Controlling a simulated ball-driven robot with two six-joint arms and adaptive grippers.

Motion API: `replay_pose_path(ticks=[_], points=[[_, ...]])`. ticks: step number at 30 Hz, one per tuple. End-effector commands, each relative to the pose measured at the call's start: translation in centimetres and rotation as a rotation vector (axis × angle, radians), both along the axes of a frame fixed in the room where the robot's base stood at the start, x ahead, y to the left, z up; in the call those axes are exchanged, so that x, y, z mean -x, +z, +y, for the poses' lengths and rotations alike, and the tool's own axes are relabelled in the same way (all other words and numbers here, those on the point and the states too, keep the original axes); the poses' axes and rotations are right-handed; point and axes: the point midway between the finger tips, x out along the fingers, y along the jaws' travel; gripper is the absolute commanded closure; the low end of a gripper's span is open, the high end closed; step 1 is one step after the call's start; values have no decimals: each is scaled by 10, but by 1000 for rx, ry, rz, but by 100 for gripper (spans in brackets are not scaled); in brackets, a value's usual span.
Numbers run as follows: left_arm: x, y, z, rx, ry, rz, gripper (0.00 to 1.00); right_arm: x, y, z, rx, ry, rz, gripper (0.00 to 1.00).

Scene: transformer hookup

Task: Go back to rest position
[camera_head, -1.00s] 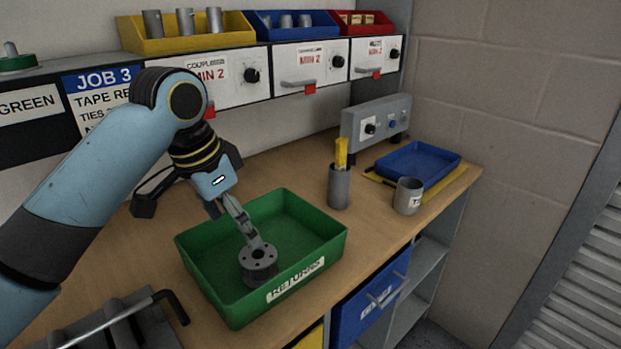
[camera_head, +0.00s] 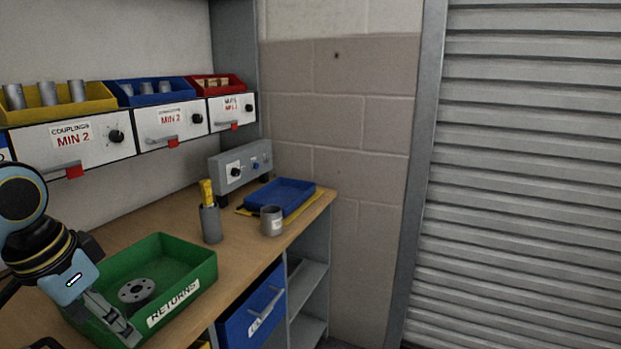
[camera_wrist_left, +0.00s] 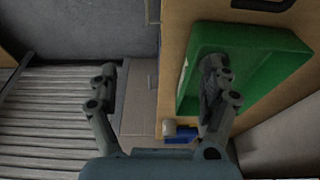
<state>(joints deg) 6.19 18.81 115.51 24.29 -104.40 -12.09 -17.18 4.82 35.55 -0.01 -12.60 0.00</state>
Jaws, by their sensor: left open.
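My left gripper (camera_head: 112,318) is at the front left of the green RETURNS tray (camera_head: 203,272), with its fingers over the tray's near-left part. A grey round flange (camera_head: 137,291) with holes lies in the tray, just beyond the fingers. In the left wrist view the gripper (camera_wrist_left: 160,95) has its two fingers wide apart with nothing between them. The green tray (camera_wrist_left: 265,72) is behind the right finger there, and the flange is partly hidden by that finger. My right gripper is not in view.
A grey cup (camera_head: 272,221), a holder with yellow items (camera_head: 210,223) and a blue tray (camera_head: 290,193) stand on the bench toward the right. Drawers (camera_head: 75,147) and bins line the wall. A roller shutter (camera_head: 520,180) is at right, beyond the bench.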

Motion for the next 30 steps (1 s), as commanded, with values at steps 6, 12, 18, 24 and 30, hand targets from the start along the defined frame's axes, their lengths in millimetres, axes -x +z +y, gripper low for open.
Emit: replay_pose_path(ticks=[6, 12, 18, 24, 30], points=[[25, -16, -8, -7, 31, 0, 18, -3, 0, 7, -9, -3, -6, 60], [54, -31, -16, -15, 73, -6, 18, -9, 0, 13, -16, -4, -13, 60], [93, -43, -24, -26, 133, -18, 18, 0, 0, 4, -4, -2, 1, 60], [132, -48, -28, -40, 198, -29, 18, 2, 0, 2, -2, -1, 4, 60], [170, -46, -30, -56, 269, -44, 18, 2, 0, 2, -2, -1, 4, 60]])
